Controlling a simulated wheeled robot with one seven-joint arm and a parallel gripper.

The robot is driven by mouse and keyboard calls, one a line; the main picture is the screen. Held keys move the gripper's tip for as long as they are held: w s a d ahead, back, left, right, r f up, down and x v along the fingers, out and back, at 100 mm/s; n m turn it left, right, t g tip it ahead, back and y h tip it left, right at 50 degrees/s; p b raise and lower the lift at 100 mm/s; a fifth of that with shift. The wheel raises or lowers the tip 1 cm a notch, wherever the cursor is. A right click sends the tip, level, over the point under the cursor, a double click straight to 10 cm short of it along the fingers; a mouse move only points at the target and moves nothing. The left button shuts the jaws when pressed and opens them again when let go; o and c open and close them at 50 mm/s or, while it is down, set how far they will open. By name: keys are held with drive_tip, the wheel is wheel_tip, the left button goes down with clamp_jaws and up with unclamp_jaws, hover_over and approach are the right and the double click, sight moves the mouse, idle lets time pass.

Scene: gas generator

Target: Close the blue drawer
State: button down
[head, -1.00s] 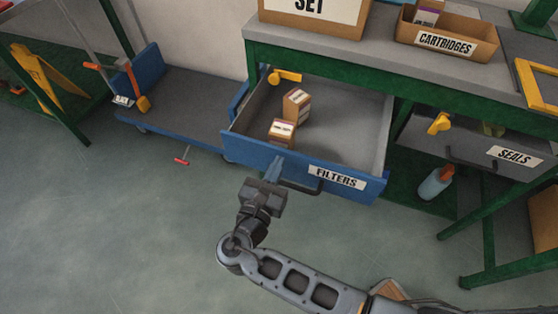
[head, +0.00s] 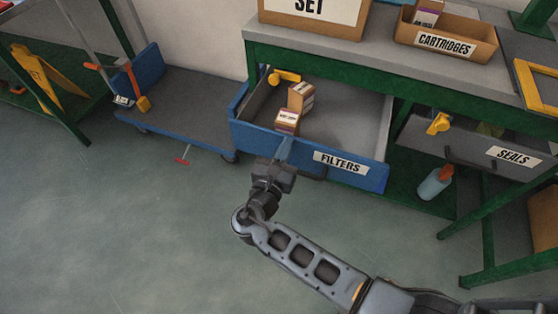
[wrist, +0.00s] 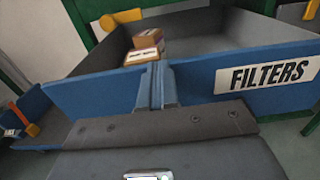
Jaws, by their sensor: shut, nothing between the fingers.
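The blue drawer (head: 352,172), labelled FILTERS, is part way out under the bench in the head view. Its blue front also fills the middle of the wrist view (wrist: 100,97). Two small boxes lie inside it, one nearer the front (head: 286,121) and one behind (head: 301,96). My gripper (head: 284,150) is shut and empty, with its fingertips at the drawer front, left of the label and the dark handle (head: 314,174). In the wrist view the closed fingers (wrist: 156,80) overlap the front panel's upper edge; I cannot tell exactly where they touch.
A yellow latch (head: 284,77) sits on the bench frame above the drawer's left side. A grey SEALS drawer (head: 470,146) is to the right, with a bottle (head: 434,184) below. A blue cart (head: 185,105) stands left. The floor in front is clear.

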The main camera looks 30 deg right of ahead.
drive_tip(key=b+x, duration=0.3)
drive_tip(key=x, duration=1.7)
drive_tip(key=shift+b, duration=0.4)
